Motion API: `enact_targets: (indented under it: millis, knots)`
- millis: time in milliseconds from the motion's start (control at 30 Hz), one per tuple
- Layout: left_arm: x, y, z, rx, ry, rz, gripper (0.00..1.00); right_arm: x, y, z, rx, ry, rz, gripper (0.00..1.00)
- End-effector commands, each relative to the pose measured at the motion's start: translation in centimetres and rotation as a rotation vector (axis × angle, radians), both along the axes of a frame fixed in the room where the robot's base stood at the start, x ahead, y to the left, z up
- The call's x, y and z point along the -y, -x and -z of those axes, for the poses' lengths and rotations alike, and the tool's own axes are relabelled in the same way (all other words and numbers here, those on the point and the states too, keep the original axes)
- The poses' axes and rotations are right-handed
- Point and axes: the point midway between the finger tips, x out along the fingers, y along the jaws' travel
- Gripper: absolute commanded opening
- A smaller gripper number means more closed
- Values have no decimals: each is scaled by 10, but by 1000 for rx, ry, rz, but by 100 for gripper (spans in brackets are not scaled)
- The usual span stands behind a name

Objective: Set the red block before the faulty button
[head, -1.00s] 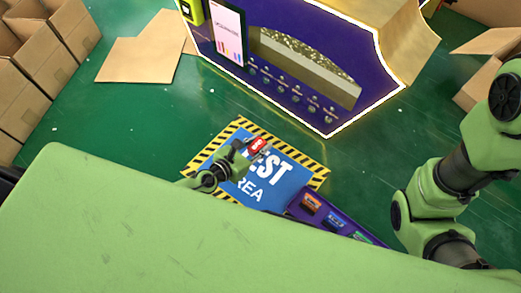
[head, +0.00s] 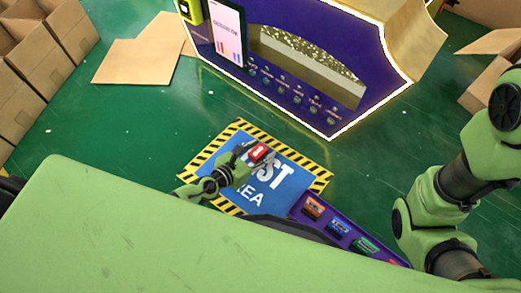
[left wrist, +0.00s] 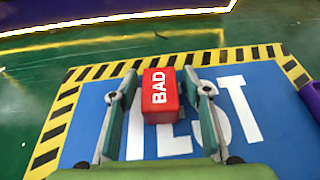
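The block is over the blue TEST area mat (head: 278,192). The purple vending machine (head: 225,80) stands beyond it with a glowing white outline. A slanting row of small buttons (head: 283,84) runs along its front. I cannot tell which button is faulty. My right gripper is outside the views; only its arm shows at the right.
A purple tray (head: 300,208) with several coloured blocks lies right of the mat, partly hidden by my green body. Green floor (head: 200,115) is clear between mat and machine.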

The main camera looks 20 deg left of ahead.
Motion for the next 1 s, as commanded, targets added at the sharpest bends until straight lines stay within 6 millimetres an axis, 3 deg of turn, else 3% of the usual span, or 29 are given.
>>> enact_targets:
  millis: [367, 800, 1000]
  knots:
    - [-1, 2, -5, -1, -1, 0, 43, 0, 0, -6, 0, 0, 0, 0]
    - [-33, 78, -39, -3, -1, 2, 43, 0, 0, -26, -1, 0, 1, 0]
    - [-41, 98, -47, -2, -1, 1, 43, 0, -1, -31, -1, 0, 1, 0]
